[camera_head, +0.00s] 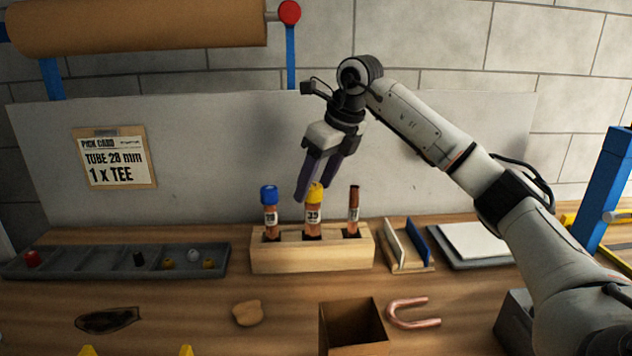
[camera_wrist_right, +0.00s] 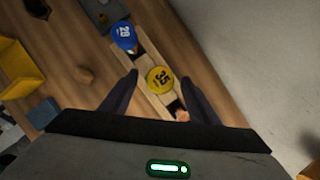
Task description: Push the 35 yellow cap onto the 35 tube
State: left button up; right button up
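The 35 tube (camera_head: 313,219) stands upright in the middle hole of a wooden rack (camera_head: 300,258), its label reading 35. The yellow cap (camera_head: 316,192) sits on its top; whether it is fully seated I cannot tell. In the right wrist view the yellow cap (camera_wrist_right: 160,79) shows 35 on its face. My right gripper (camera_head: 313,196) comes down from above at the yellow cap. In the right wrist view its fingers (camera_wrist_right: 158,92) are spread apart, with the cap between and just beyond the tips. My left gripper is not in view.
A blue-capped tube (camera_head: 269,210) and an uncapped copper tube (camera_head: 353,210) stand in the rack on either side. A grey compartment tray (camera_head: 110,262) holds small parts at left. A cardboard box (camera_head: 352,325) and a copper U-bend (camera_head: 412,322) lie in front.

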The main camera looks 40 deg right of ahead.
jog(key=shift+r, duration=0.1)
jog(key=v, duration=1)
jog(key=shift+d, duration=0.1)
